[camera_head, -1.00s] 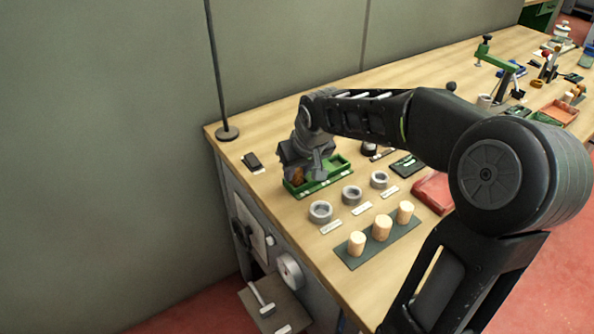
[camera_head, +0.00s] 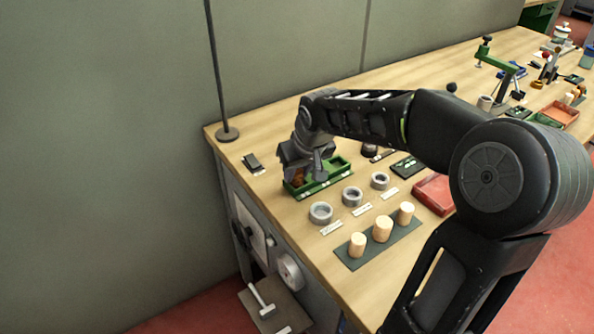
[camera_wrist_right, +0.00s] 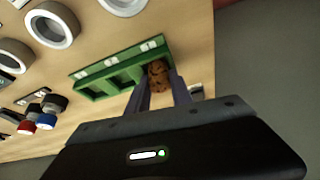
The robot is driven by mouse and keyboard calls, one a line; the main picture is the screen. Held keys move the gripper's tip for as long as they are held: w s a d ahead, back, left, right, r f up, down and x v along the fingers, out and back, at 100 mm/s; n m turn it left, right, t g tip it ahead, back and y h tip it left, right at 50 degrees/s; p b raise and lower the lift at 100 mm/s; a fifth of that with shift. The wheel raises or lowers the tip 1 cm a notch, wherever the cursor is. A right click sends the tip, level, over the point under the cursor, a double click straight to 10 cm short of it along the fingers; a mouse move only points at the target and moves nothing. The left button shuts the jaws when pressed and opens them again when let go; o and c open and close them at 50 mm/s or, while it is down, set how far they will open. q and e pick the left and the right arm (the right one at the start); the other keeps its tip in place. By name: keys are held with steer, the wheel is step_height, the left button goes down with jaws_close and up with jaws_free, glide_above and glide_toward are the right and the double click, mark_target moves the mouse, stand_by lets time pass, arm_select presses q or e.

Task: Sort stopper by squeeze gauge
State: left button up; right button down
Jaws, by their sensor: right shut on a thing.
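My right gripper (camera_head: 300,176) is at the left end of a green compartment tray (camera_head: 336,177). In the right wrist view the gripper (camera_wrist_right: 160,90) is shut on a dark brown, speckled cork stopper (camera_wrist_right: 158,74). The stopper is at the end compartment of the green tray (camera_wrist_right: 97,90); I cannot tell whether it touches the bottom. Three pale stoppers (camera_head: 383,229) stand upright on a dark mat (camera_head: 352,263). Three grey rings stand in a row between tray and mat: the left (camera_head: 320,212), middle (camera_head: 352,195) and right (camera_head: 380,180). My left gripper is not in view.
White label cards (camera_head: 331,228) lie in front of the rings. A red tray (camera_head: 432,192) is to the right, partly behind my arm. A black lamp stand (camera_head: 227,133) is at the back left corner. A small dark block (camera_head: 252,162) lies left of the green tray.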

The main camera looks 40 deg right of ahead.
steer(key=shift+s+f+g, duration=0.2)
steer(key=shift+s+f, duration=0.1)
steer(key=shift+f, duration=0.25)
steer(key=shift+s+f+g, duration=0.2)
steer(key=shift+s+f, duration=0.05)
steer(key=shift+f, duration=0.25)
steer(key=c, duration=1.3)
jaws_free()
steer(key=shift+o, duration=1.2)
steer(key=shift+r, duration=0.6)
steer(key=v, duration=0.8)
steer(key=shift+w+r+t, duration=0.25)
steer(key=shift+w+t, duration=0.05)
steer(key=shift+w, duration=0.1)
